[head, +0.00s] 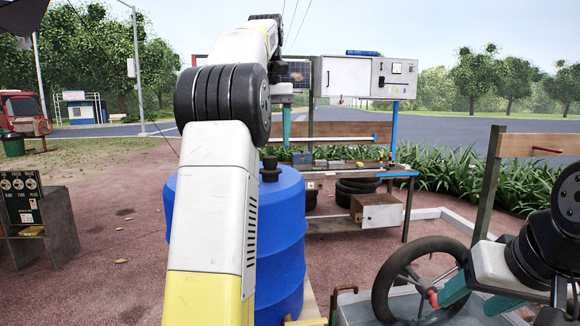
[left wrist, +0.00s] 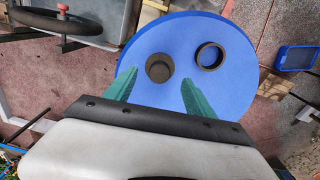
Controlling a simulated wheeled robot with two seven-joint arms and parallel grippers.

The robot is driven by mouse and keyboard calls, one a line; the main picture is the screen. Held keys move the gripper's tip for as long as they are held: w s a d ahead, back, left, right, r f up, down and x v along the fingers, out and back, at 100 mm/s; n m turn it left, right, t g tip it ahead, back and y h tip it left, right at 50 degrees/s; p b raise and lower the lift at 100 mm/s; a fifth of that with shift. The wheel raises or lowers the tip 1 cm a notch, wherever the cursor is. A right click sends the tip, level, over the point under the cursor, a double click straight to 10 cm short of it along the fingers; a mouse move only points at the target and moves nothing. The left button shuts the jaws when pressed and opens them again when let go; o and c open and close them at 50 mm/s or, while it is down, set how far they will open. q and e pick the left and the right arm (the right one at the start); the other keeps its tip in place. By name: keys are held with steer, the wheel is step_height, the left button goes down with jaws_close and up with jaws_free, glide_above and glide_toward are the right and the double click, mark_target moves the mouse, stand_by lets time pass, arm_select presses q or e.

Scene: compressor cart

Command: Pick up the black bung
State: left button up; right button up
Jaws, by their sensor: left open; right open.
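The black bung (head: 270,168) stands up from the top of the blue drum (head: 290,235), partly beside my left arm in the head view. In the left wrist view the bung (left wrist: 159,70) is a dark round piece on the blue drum top (left wrist: 185,35). My left gripper (left wrist: 158,78) is open, with one teal finger on either side of the bung in that view. Its teal fingers (head: 286,124) show above the drum in the head view, apart from the bung. My right gripper (head: 463,303) is open at the lower right, near a black wheel.
A dark ring (left wrist: 210,55) lies on the drum top beside the bung. The black wheel (head: 383,283) and a grey tray (head: 355,308) stand right of the drum. A workbench (head: 345,172) with a white cabinet is behind. A blue device (left wrist: 296,58) lies right of the drum.

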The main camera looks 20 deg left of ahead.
mark_target(270, 157)
arm_select(q)
steer(key=shift+w, duration=0.35)
steer(key=shift+w+f, duration=0.1)
steer(key=shift+f, duration=0.05)
steer(key=shift+s+f, duration=0.2)
steer(key=shift+f, duration=1.65)
steer(key=shift+s+f, duration=0.15)
steer(key=shift+f, duration=1.65)
steer(key=c, duration=1.1)
steer(key=shift+c, duration=0.2)
steer(key=shift+r, duration=0.2)
